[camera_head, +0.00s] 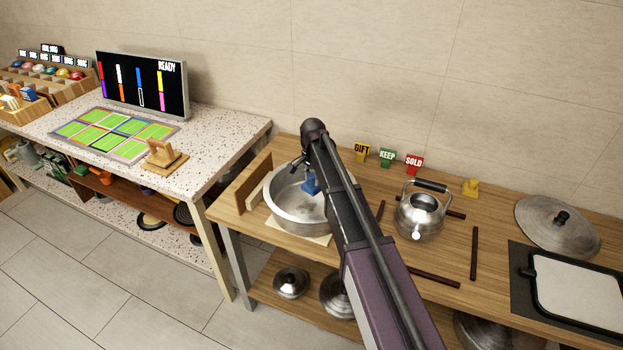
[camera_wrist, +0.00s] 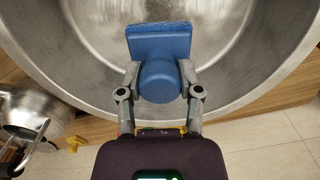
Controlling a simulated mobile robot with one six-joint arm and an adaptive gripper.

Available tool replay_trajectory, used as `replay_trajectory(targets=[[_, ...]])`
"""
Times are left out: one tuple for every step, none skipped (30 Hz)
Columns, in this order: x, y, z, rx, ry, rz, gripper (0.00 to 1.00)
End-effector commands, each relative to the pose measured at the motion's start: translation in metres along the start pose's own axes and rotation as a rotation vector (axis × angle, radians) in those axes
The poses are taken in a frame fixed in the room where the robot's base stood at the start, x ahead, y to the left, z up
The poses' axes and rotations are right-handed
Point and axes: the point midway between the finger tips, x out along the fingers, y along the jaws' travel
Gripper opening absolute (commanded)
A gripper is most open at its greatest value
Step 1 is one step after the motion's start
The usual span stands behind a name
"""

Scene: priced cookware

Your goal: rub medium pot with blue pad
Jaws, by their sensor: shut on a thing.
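The medium pot (camera_head: 285,213) is a wide steel pot standing open on a light board on the wooden table. The blue pad (camera_head: 311,186) is inside the pot's opening, partly behind my arm. In the wrist view my gripper (camera_wrist: 159,82) is shut on the rounded blue handle of the pad (camera_wrist: 158,42). The pad's flat face points toward the inner wall of the pot (camera_wrist: 225,85). I cannot tell whether the pad touches the metal. The pot's inside looks grey and streaked. My arm hides the pot's right side in the head view.
A steel kettle (camera_head: 420,212) stands right of the pot among dark strips. GIFT, KEEP and SOLD signs (camera_head: 387,158) stand behind. A wooden board (camera_head: 253,183) stands upright left of the pot. A lid (camera_head: 557,227) and a framed white panel (camera_head: 580,298) lie at right.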

Motion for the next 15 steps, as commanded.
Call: replay_trajectory(targets=[[0.005, 0.000, 0.000, 0.000, 0.000, 0.000, 0.02], [0.007, 0.000, 0.000, -0.001, 0.000, 0.000, 0.02], [0.010, 0.000, 0.001, -0.001, 0.000, 0.000, 0.02], [0.013, -0.001, 0.001, -0.001, 0.000, 0.000, 0.02], [0.016, -0.001, 0.001, -0.001, 0.000, 0.000, 0.02], [0.020, -0.001, 0.001, -0.001, 0.000, 0.000, 0.02], [0.023, -0.001, 0.001, -0.002, 0.000, 0.000, 0.02], [0.026, -0.001, 0.001, -0.002, 0.000, 0.000, 0.02], [0.029, -0.001, 0.001, -0.002, 0.000, 0.000, 0.02], [0.032, -0.001, 0.001, -0.002, 0.000, 0.000, 0.02], [0.035, -0.001, 0.001, -0.002, 0.000, 0.000, 0.02], [0.038, -0.001, 0.001, -0.002, 0.000, 0.000, 0.02], [0.041, -0.001, 0.002, -0.002, 0.000, 0.000, 0.02], [0.044, -0.001, 0.002, -0.002, 0.000, 0.000, 0.02], [0.047, -0.001, 0.002, -0.002, 0.000, 0.000, 0.02]])
